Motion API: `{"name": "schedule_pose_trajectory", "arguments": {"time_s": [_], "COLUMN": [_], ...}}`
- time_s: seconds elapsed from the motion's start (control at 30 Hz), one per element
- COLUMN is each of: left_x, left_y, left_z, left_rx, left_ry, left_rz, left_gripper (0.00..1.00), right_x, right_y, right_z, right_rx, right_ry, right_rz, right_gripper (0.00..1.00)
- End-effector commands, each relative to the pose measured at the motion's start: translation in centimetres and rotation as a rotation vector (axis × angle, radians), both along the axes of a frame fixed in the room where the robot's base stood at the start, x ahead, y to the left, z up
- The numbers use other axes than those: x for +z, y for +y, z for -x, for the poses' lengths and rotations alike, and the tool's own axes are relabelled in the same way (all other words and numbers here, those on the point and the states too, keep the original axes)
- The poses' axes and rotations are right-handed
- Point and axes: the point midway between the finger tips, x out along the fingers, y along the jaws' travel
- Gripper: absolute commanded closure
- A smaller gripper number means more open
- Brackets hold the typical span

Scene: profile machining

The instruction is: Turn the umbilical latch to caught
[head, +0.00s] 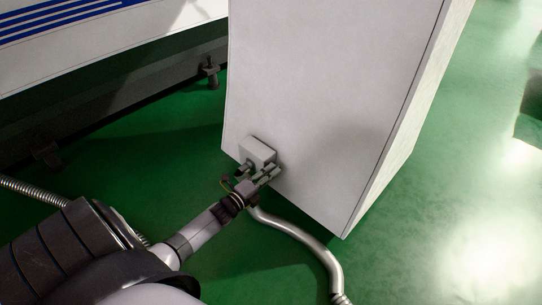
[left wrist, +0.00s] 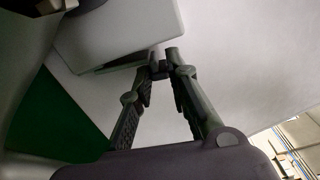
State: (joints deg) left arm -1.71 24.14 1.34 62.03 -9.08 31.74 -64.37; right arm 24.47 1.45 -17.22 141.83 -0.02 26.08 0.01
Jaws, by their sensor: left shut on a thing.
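My left gripper (head: 268,174) reaches in from the lower left in the head view, up to a small grey connector box (head: 257,151) low on the face of the white cabinet. In the left wrist view the fingers of the left gripper (left wrist: 161,68) close together on a small dark latch lever (left wrist: 158,56) beside the pale box (left wrist: 120,35). The fingers hide most of the lever, so its exact angle cannot be told. The right gripper does not show in either view.
The white cabinet (head: 325,85) stands on the green floor. A grey flexible conduit (head: 310,243) curves along the floor below the box. A white machine with blue stripes (head: 80,45) stands at the upper left.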

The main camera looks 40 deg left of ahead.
Motion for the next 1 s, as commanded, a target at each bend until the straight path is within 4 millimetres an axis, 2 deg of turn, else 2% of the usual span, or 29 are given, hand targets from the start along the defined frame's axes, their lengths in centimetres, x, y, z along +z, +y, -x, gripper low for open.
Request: {"name": "schedule_pose_trajectory", "arguments": {"time_s": [0.2, 0.23, 0.53, 0.83, 1.0], "left_x": [-0.1, -0.1, 0.0, 0.0, -0.2], "left_y": [0.1, 0.1, 0.1, 0.0, 0.1], "left_z": [0.0, 0.0, 0.0, 0.1, 1.7], "left_rx": [0.002, 0.002, 0.001, 0.001, 0.000], "left_ry": [0.002, 0.002, 0.001, 0.001, 0.004], "left_rz": [-0.002, -0.002, -0.002, -0.002, -0.001], "left_gripper": [1.00, 0.83, 0.63, 0.63, 0.63], "right_x": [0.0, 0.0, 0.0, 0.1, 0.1], "right_y": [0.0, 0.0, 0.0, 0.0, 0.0], "right_z": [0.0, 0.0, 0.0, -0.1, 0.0], "right_rx": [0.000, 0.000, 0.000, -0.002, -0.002], "right_ry": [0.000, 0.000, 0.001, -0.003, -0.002], "right_rz": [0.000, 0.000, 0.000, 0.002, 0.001], "right_gripper": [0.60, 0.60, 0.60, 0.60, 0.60]}}
